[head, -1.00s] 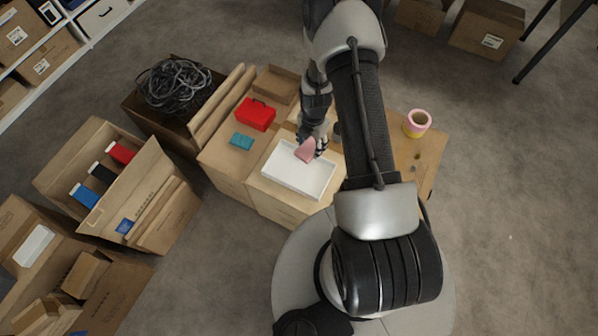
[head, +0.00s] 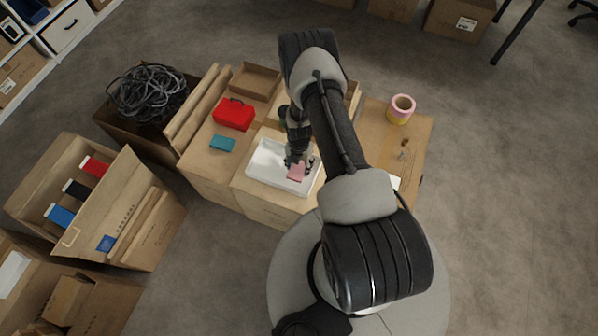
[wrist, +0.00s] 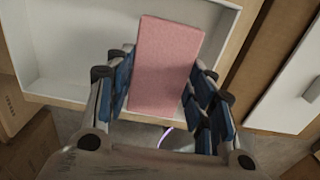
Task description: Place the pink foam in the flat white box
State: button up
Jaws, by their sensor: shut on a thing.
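The pink foam (head: 297,172) is a flat pink block held between the fingers of my gripper (head: 299,162). In the wrist view the pink foam (wrist: 165,68) stands between the blue-padded fingers of my gripper (wrist: 160,92), shut on it from both sides. The flat white box (head: 262,178) is an open, shallow tray on the cartons. The foam is over the right part of the box, near its front wall. In the wrist view the white box (wrist: 75,50) lies behind the foam. I cannot tell whether the foam touches its floor.
A red case (head: 234,114) and a teal block (head: 222,143) lie left of the box. A pink and yellow tape roll (head: 401,108) stands on the right carton top. A carton of black cable (head: 148,92) is at the back left. Grey floor is clear at the right.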

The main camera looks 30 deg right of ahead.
aim_at(299, 170)
jog(key=shift+f+b, duration=0.8)
jog(key=shift+f, duration=1.45)
jog(key=shift+f, duration=0.15)
jog(key=o, duration=0.8)
